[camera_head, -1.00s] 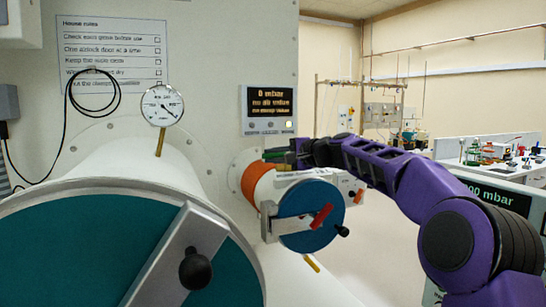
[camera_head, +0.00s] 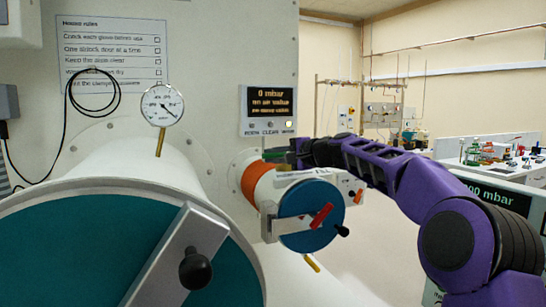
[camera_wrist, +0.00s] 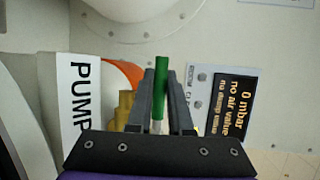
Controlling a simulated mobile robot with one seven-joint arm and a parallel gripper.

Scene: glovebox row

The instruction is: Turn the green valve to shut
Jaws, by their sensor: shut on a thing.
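The green valve handle (camera_wrist: 161,72) stands between the two grey fingers of my gripper (camera_wrist: 161,95) in the wrist view. The fingers are shut on it, and its upper end sticks out past the fingertips. A brass fitting (camera_wrist: 124,108) shows just left of the fingers. In the head view my gripper (camera_head: 294,152) is behind the small airlock, and only a bit of green (camera_head: 277,155) shows at its tip. The valve body is mostly hidden there.
The small airlock (camera_head: 309,213) with blue door and red handle is just below my gripper. A large teal door (camera_head: 90,250) fills the lower left. A display (camera_head: 268,108) reads 0 mbar. A PUMP label (camera_wrist: 83,95) is beside the fingers. A dial gauge (camera_head: 162,104) stands left.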

